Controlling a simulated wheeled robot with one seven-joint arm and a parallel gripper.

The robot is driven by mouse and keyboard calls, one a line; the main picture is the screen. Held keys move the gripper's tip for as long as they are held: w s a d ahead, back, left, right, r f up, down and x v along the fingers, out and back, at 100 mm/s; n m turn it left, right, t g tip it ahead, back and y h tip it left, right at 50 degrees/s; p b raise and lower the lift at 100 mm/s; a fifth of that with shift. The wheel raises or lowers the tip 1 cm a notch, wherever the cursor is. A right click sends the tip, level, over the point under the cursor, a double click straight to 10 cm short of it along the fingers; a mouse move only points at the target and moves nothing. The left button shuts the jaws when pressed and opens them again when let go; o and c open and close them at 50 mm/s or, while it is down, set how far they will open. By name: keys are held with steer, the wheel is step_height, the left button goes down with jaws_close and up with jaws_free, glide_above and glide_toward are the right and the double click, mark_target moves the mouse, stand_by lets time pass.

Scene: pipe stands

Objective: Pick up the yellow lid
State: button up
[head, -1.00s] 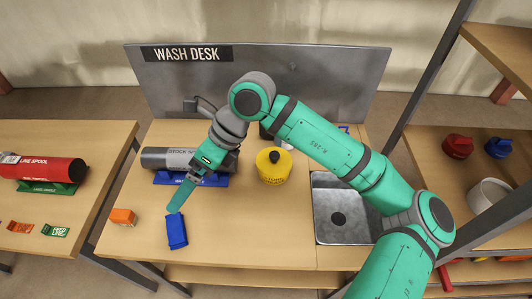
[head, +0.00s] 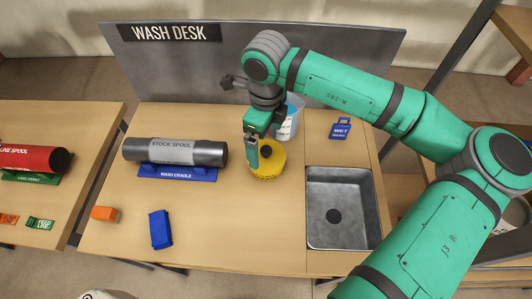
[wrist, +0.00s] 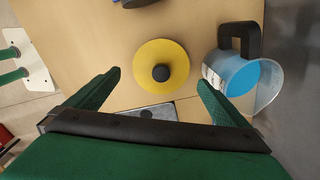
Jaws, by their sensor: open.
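The yellow lid (wrist: 161,66) shows from above in the wrist view, round with a black knob (wrist: 161,73) at its centre. In the head view the yellow lid (head: 268,158) is partly hidden behind my gripper (head: 252,155), which hangs in front of or over it. The lid seems to top a yellow container with dark lettering on the desk. In the wrist view my gripper (wrist: 150,92) is open, its green fingers spread wide with nothing between them. The lid lies beyond the fingertips, apart from them.
A clear jug (wrist: 240,72) with blue contents and a black handle stands close beside the lid. A grey sink (head: 342,208) is to the right. The stock spool (head: 175,151) rests on a blue cradle (head: 177,173) at left.

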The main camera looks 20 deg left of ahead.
mark_target(266, 149)
steer(key=shift+f, duration=2.75)
steer(key=shift+w, duration=0.1)
steer(key=c, duration=0.8)
